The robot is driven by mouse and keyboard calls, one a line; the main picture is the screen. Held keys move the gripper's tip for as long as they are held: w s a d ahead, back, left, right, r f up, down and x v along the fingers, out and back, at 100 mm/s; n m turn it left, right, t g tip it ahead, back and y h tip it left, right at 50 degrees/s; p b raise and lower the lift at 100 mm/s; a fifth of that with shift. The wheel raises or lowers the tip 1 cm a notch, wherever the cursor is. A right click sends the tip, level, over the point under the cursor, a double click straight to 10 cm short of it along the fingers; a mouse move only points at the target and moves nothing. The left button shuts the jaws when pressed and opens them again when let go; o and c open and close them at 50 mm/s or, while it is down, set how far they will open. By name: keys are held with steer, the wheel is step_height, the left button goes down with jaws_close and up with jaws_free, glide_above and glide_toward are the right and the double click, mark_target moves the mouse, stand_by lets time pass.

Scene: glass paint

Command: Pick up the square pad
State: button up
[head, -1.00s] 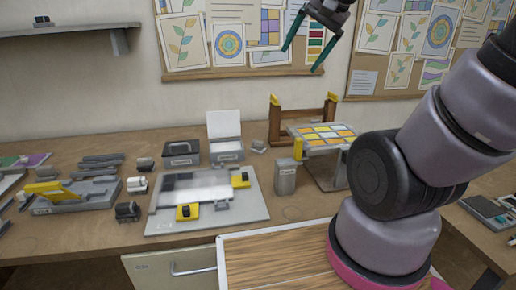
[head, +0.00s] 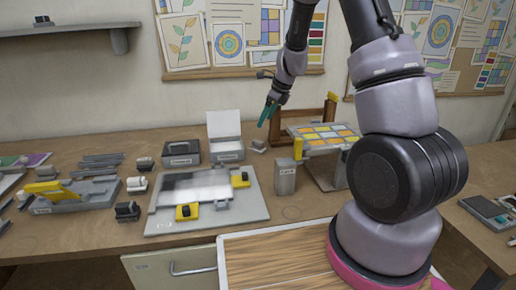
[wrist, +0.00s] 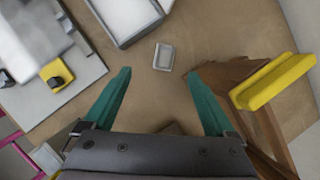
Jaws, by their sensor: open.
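A small light grey square pad (head: 258,146) lies on the table, right of the open box. In the wrist view the pad (wrist: 164,56) lies flat on the wood, just beyond the gap between my fingertips. My gripper (head: 266,114) hangs above the table, a little above the pad. In the wrist view my gripper (wrist: 159,74) is open, its two green fingers wide apart with nothing between them.
An open box with a raised white lid (head: 227,150) stands just left of the pad. A wooden frame with yellow tops (wrist: 275,82) stands to its right. A grey canister (head: 285,178) and a plate with yellow clamps (head: 160,222) are nearer the front.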

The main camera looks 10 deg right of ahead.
mark_target(258, 141)
steer(key=shift+m, duration=0.7)
steer(key=x, duration=0.5)
steer(key=d+x, duration=0.1)
steer(key=x, duration=0.1)
steer(key=shift+w+f, duration=0.15)
steer(key=shift+f, duration=0.4)
steer(key=shift+w+x, duration=0.2)
steer(key=shift+x, duration=2.85)
steer(key=shift+d, duration=0.15)
steer(key=shift+c, duration=0.3)
jaws_close()
steer(key=shift+r, duration=0.1)
step_height(258, 141, up, 18)
